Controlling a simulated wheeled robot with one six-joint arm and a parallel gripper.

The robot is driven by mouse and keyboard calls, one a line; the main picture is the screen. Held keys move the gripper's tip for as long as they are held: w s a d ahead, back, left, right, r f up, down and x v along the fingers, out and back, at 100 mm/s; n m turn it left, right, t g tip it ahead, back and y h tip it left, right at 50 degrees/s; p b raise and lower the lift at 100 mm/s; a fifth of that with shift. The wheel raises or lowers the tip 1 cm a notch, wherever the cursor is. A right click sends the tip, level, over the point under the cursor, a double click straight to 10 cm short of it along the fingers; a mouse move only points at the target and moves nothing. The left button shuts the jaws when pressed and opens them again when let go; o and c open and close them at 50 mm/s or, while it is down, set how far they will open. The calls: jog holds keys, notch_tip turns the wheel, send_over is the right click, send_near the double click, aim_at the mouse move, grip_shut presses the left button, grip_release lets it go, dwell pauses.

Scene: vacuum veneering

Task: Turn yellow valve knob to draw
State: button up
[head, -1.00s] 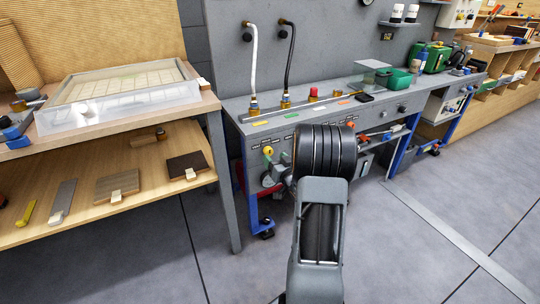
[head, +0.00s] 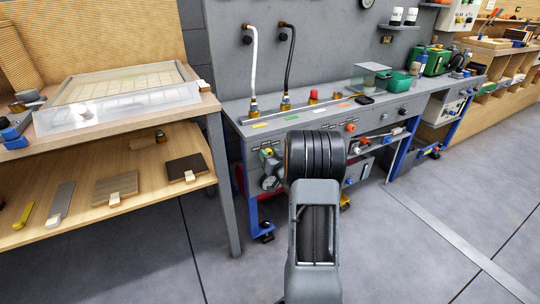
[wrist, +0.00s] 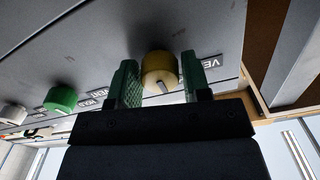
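The yellow valve knob (wrist: 160,72) sits on the grey front panel (wrist: 120,40), with a pale pointer mark on its face. In the wrist view my gripper (wrist: 160,85) is open, with one green fingertip pad on each side of the knob. The left pad looks close to the knob and the right pad has a small gap; contact cannot be told. Labels reading VENT stand on both sides. In the head view the knob (head: 267,152) is small and partly covered by my gripper (head: 266,158). The draw label cannot be made out.
A green knob (wrist: 60,98) and a whitish knob (wrist: 12,114) sit further left on the panel in the wrist view. White and black hoses (head: 253,65) rise from the bench top. A wooden shelf table (head: 120,210) stands left.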

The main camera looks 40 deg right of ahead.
jog(key=c, duration=0.4)
jog(key=shift+d, duration=0.15)
jog(key=shift+c, duration=0.6)
jog(key=shift+m, duration=0.3)
jog(key=m+p, duration=0.3)
jog(key=m, duration=0.2)
jog(key=shift+r, duration=0.1)
jog(key=m+p, duration=0.2)
jog(key=m, duration=0.4)
jog(key=shift+m, duration=0.3)
